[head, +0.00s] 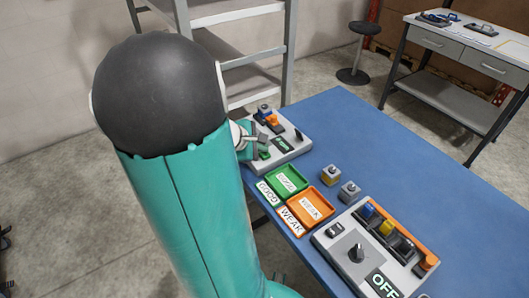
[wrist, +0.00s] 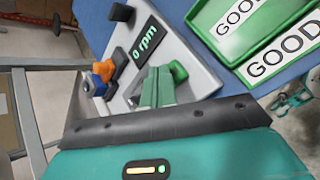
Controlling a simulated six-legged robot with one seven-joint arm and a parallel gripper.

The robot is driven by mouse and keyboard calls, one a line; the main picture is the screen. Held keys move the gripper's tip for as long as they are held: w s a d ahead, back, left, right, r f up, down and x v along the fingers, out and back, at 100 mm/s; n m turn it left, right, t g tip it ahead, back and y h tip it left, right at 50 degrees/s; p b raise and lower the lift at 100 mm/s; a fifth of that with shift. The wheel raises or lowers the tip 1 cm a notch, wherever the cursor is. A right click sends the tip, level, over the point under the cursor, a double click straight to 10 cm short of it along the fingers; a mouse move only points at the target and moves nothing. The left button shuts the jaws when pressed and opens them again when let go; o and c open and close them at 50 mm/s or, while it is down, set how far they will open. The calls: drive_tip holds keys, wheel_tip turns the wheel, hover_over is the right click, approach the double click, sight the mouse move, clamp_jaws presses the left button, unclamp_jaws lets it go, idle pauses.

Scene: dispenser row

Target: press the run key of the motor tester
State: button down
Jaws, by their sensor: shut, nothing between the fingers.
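The motor tester (head: 297,150) is a light grey box at the far left end of the blue table. Its dark display (wrist: 145,42) reads "0 rpm" in the wrist view. The green run key (wrist: 179,71) sits on its top and also shows in the head view (head: 264,155). An orange and blue part (wrist: 103,73) sits on the tester. My gripper (wrist: 157,72) is shut and empty, with its fingertips over the tester, close beside the green key. I cannot tell whether they touch it. My arm hides part of the tester's near side in the head view.
A green GOOD tray (head: 300,178) and an orange WEAK tray (head: 326,218) lie nearby. Two small motors (head: 331,175) (head: 350,191) stand right of them. A second box with an OFF display (head: 383,284) stands at front right. The table's right side is clear. Shelving (head: 290,50) stands behind.

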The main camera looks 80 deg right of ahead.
sight(261, 155)
drive_tip(key=shift+r, duration=0.5)
drive_tip(key=shift+r, duration=0.1)
drive_tip(key=shift+r, duration=2.9)
